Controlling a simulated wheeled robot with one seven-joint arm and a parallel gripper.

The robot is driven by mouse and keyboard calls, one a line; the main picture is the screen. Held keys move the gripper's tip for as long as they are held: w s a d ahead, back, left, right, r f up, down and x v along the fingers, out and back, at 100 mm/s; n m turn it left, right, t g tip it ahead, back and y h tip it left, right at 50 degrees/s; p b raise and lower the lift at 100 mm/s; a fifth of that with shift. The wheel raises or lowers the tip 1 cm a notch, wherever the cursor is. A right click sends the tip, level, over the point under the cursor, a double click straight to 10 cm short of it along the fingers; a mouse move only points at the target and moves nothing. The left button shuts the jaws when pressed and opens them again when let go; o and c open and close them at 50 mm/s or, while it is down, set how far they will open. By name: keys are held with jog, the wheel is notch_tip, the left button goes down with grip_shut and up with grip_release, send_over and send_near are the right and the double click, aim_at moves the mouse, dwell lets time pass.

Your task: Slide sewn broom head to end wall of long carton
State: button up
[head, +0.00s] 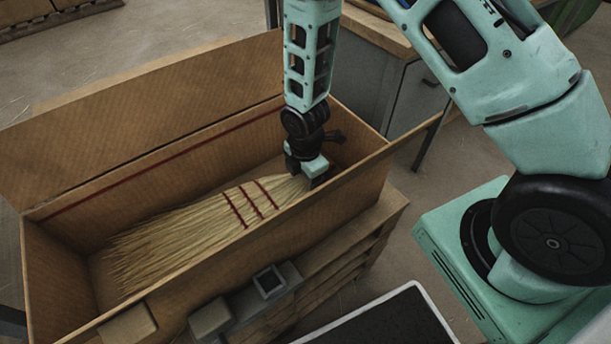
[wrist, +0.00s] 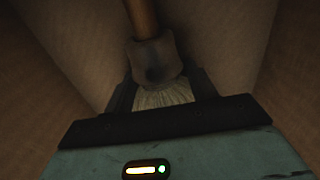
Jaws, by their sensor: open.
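The sewn broom head (head: 205,226) lies flat in the long carton (head: 58,280), straw tips toward the left end wall and narrow neck toward the right end. Red stitch rows cross it. A gap shows between the straw tips and the left end wall. My gripper (head: 307,174) is down inside the carton at the neck. In the wrist view my open fingers (wrist: 163,92) stand on either side of the straw (wrist: 165,98); I cannot tell whether they touch it. A dark collar (wrist: 155,62) and a wooden handle piece (wrist: 142,18) show beyond; the gripper hides this end in the head view.
The carton's far flap (head: 140,105) stands up and out, and its near wall (head: 250,260) rises close beside the broom. A bench with small grey blocks (head: 269,281) runs along the near side. A grey cabinet (head: 365,85) stands behind the right end.

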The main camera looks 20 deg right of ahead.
aim_at(282, 191)
jog(key=shift+a+f, duration=0.2)
jog(key=shift+a, duration=0.05)
dwell(0.4)
jog(key=shift+s+a+f, duration=0.1)
jog(key=shift+s+a, duration=0.2)
jog(key=shift+a, duration=0.9)
jog(key=shift+s+a+r, duration=0.1)
jog(key=shift+s+a, duration=0.15)
jog(key=shift+a, duration=1)
jog(key=shift+s+a+f, duration=0.1)
jog(key=shift+s+a, duration=0.2)
jog(key=shift+a, duration=0.9)
jog(key=shift+s+a, duration=0.1)
jog(key=shift+a, duration=0.3)
jog(key=shift+d, duration=0.15)
jog(key=shift+d+p, duration=0.3)
jog(key=shift+d, duration=0.3)
jog(key=shift+d+r+p, duration=0.15)
jog(key=shift+r+p, duration=0.1)
jog(key=shift+p, duration=0.05)
jog(key=shift+w+r+p, duration=0.15)
jog(key=shift+r+p, duration=1.85)
jog(key=shift+r, duration=0.45)
jog(key=shift+w+r+p, duration=0.1)
jog(key=shift+r+p, duration=1.85)
jog(key=shift+r, duration=0.45)
